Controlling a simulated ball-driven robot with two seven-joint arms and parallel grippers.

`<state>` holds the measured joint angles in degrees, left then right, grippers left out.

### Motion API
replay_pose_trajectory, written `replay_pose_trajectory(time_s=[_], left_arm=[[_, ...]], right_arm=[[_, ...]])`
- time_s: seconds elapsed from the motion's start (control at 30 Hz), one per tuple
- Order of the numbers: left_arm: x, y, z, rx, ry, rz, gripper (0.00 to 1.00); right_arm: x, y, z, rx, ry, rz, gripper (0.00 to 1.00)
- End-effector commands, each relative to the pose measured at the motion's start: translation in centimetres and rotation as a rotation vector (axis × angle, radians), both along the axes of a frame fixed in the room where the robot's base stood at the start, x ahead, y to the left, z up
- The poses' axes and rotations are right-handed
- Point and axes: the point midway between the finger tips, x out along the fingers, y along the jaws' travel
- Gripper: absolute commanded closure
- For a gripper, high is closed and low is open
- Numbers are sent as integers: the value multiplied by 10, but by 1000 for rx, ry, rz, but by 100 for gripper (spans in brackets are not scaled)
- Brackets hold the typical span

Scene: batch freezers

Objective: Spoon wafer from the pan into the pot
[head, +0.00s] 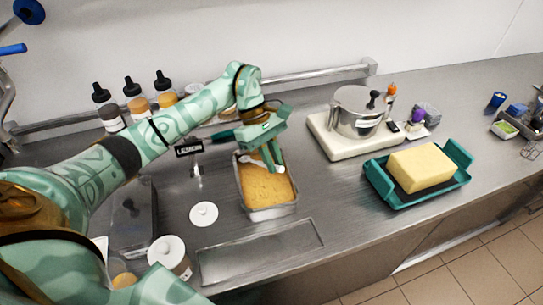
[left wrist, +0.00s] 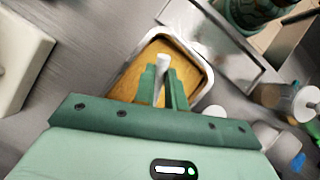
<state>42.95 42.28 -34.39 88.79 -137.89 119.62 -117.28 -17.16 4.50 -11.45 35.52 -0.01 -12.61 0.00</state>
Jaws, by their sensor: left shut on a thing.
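A rectangular metal pan (head: 284,208) filled with a yellow-brown mass sits on the steel counter; it also shows in the left wrist view (left wrist: 205,78). My left gripper (head: 274,164) is over the pan, shut on a white spoon (head: 251,160). The spoon's white end shows between the fingers in the left wrist view (left wrist: 162,66). I cannot tell whether the spoon touches the filling. A lidded metal pot (head: 350,113) stands on a cream base right of the pan. My right gripper is not in view.
A teal tray (head: 397,202) with a yellow block (head: 421,167) stands on the right. Several black-topped bottles (head: 134,98) stand behind my left arm. A white disc (head: 204,214) lies left of the pan. A shallow rectangular panel (head: 260,251) is in front. Counter between pan and pot base is clear.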

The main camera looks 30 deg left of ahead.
Motion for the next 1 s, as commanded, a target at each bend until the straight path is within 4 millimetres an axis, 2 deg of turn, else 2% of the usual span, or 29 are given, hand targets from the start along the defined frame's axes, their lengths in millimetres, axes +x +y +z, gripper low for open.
replay_pose_trajectory(time_s=[0.03,0.5,1.0], left_arm=[[-1,-1,8,0,-2,-1,100],[-4,-14,45,0,0,-1,100],[-14,-48,40,273,-79,-3,100]], right_arm=[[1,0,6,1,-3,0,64],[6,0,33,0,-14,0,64],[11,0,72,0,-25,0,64]])
